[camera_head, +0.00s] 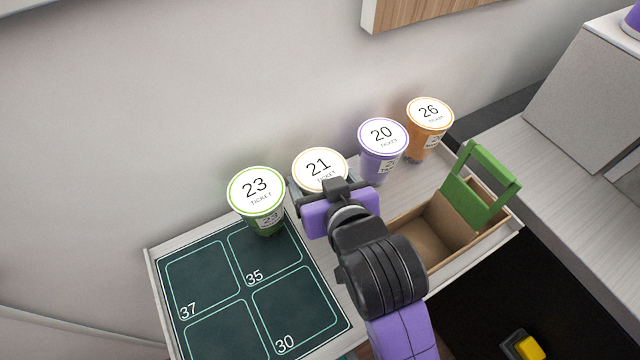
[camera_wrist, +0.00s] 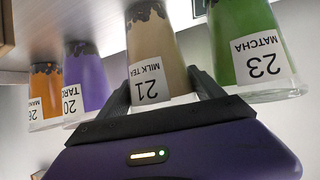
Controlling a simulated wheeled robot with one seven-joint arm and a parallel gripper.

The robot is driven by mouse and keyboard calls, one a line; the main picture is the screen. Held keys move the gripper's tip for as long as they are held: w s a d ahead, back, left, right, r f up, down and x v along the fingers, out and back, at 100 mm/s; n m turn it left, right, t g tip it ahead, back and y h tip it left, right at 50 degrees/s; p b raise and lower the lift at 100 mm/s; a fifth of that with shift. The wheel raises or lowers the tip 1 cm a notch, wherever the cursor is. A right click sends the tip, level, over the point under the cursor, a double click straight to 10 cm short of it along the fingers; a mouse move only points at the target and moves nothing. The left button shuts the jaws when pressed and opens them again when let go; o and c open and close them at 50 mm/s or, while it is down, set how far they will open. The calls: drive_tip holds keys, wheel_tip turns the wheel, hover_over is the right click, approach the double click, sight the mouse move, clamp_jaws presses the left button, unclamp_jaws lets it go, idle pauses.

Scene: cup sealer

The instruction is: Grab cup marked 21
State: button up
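The cup marked 21 (camera_head: 319,168) stands upright in the row, with a white lid and a tan rim. In the wrist view, which is upside down, it is a beige milk tea cup (camera_wrist: 158,60) with a white label. My gripper (camera_head: 325,192) is right in front of this cup and hides its lower part in the head view. In the wrist view my gripper (camera_wrist: 161,92) has its dark fingers spread, one on each side of the cup near its lid end. I see no clear grip, and whether the fingers touch it is hard to tell.
Green cup 23 (camera_head: 257,190) stands close on the left. Purple cup 20 (camera_head: 383,160) and orange cup 26 (camera_head: 430,125) stand to the right. A cardboard carrier (camera_head: 425,232) with a green handle is right of my arm. A dark numbered mat (camera_head: 245,290) lies front left.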

drive_tip(key=c, duration=0.5)
drive_tip(key=shift+o, duration=0.2)
drive_tip(key=shift+r, duration=0.1)
drive_tip(key=shift+r, duration=0.1)
